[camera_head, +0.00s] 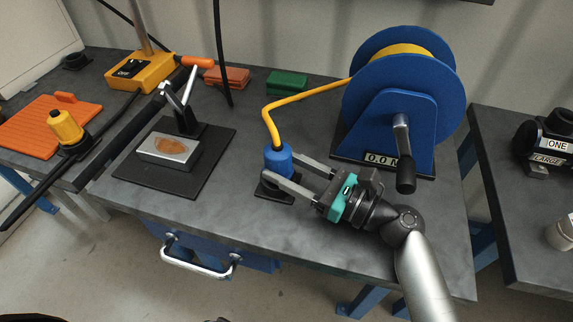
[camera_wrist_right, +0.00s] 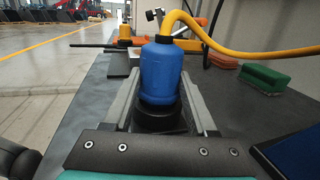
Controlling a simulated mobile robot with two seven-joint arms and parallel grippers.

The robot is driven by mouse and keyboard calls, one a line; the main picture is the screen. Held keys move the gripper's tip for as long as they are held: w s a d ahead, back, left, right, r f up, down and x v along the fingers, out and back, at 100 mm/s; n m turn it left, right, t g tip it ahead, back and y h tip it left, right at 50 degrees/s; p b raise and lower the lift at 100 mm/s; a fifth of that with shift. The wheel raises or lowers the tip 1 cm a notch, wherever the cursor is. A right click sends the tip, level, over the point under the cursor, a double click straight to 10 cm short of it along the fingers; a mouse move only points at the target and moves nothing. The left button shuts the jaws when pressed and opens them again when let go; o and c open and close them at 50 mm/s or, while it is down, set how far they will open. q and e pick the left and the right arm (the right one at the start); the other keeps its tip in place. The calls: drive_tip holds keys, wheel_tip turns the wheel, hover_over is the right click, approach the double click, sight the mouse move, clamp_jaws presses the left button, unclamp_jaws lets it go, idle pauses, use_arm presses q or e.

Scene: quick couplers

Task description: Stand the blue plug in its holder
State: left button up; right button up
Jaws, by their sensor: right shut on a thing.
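The blue plug (camera_head: 278,161) is upright near the front edge of the bench, with a yellow cable leaving its top. It also shows large in the right wrist view (camera_wrist_right: 160,74). Its black holder (camera_head: 272,193) is directly below it, with a black ring (camera_wrist_right: 158,121) at the plug's base. I cannot tell how deep the plug sits in the ring. My right gripper (camera_head: 283,168) reaches in from the right and is shut on the plug, one finger on each side. My left gripper is not in view.
A blue cable reel (camera_head: 400,105) with a crank stands behind right. A black plate (camera_head: 205,180) with a clamped metal block (camera_head: 168,150) lies left. A yellow plug (camera_head: 66,126), an orange tray (camera_head: 35,130), and red (camera_head: 228,78) and green (camera_head: 287,83) blocks are farther off.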

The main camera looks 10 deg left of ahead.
drive_tip(key=shift+f, duration=0.25)
drive_tip(key=o, duration=1.2)
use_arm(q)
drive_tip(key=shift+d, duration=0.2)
use_arm(e)
drive_tip(key=shift+d+f, duration=0.1)
